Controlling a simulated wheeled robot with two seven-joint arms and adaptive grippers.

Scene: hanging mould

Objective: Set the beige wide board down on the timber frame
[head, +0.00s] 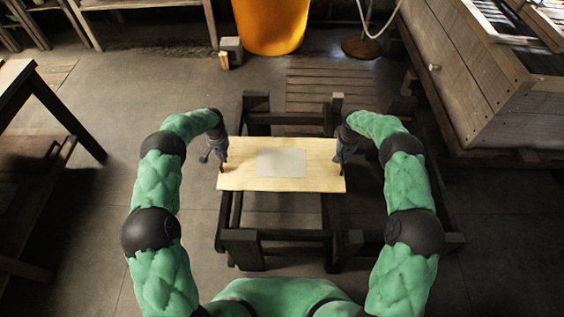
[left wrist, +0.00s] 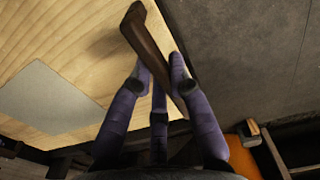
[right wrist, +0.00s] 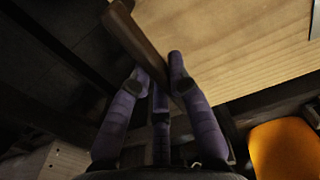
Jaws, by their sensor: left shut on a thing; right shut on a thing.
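The beige wide board (head: 240,180) is pale wood with a grey rectangle (head: 281,162) in its middle. It lies roughly level across the dark timber frame (head: 287,235), over its middle. I cannot tell whether it touches the frame or hangs just above it. My left gripper (head: 222,164) is shut on a brown handle (left wrist: 147,35) at the board's left end. My right gripper (head: 338,163) is shut on a similar brown handle (right wrist: 130,32) at the right end. The frame's side beams run partly hidden under the board.
A slatted pallet (head: 330,90) lies behind the frame. An orange bin (head: 270,22) stands at the back. A large wooden crate (head: 490,85) stands at the right. A dark table (head: 50,105) is at the left. The floor between table and frame is clear.

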